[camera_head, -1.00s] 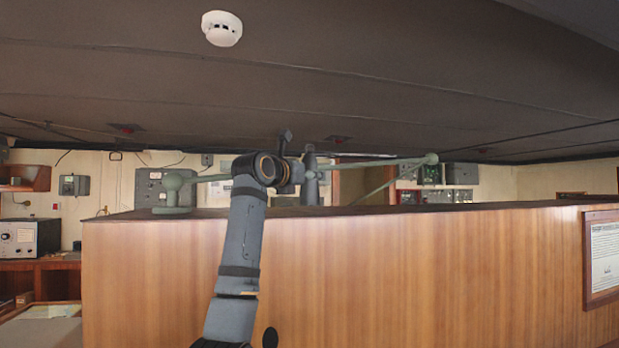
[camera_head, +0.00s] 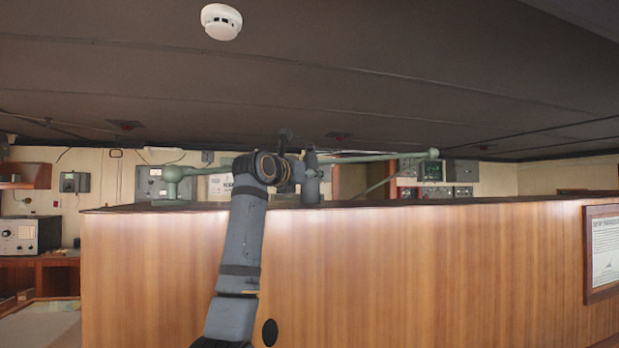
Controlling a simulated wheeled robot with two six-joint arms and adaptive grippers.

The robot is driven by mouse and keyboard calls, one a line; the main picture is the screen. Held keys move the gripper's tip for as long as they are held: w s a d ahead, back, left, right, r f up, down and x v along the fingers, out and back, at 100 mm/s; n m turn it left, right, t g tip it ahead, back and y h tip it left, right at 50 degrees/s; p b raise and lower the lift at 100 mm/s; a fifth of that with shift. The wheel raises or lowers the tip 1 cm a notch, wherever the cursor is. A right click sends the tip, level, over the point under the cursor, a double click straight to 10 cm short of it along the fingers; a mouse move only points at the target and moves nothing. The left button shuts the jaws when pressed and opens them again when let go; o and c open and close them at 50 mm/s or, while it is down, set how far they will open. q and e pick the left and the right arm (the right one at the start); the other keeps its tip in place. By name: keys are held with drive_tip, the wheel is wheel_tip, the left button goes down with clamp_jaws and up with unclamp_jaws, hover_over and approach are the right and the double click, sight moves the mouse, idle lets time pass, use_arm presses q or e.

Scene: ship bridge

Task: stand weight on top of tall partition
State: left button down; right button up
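The tall partition (camera_head: 430,270) is a long wood-panelled wall across the middle and right, with a narrow dark top edge. My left arm rises in front of it, and its grey joints reach just above the top edge. No gripper fingers can be made out; the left hand is hidden beyond these joints. A dark grey upright shape stands beside them at the top edge; I cannot tell whether it is part of my arm or the weight. I cannot identify the weight for certain. My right gripper is out of view.
A green rail (camera_head: 375,157) with a rounded post (camera_head: 172,182) stands at the partition's top. The low dark ceiling carries a white smoke detector (camera_head: 221,21). A framed notice (camera_head: 605,250) hangs on the partition's right. A grey instrument (camera_head: 28,235) sits on a wooden desk at left.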

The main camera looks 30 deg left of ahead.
use_arm(q)
drive_tip(key=shift+s+r, duration=0.15)
drive_tip(key=c, duration=1.1)
unclamp_jaws()
drive_tip(key=o, duration=0.5)
drive_tip(key=shift+s+d+r, duration=0.1)
drive_tip(key=shift+s+d, duration=0.1)
drive_tip(key=shift+c, duration=0.2)
drive_tip(key=shift+w+f, duration=0.2)
drive_tip(key=shift+f, duration=0.2)
wheel_tip(320, 180, up, 9)
drive_tip(key=shift+s+r, duration=0.1)
drive_tip(key=shift+s, duration=0.05)
drive_tip(key=shift+a+r, duration=0.1)
drive_tip(key=shift+r, duration=0.55)
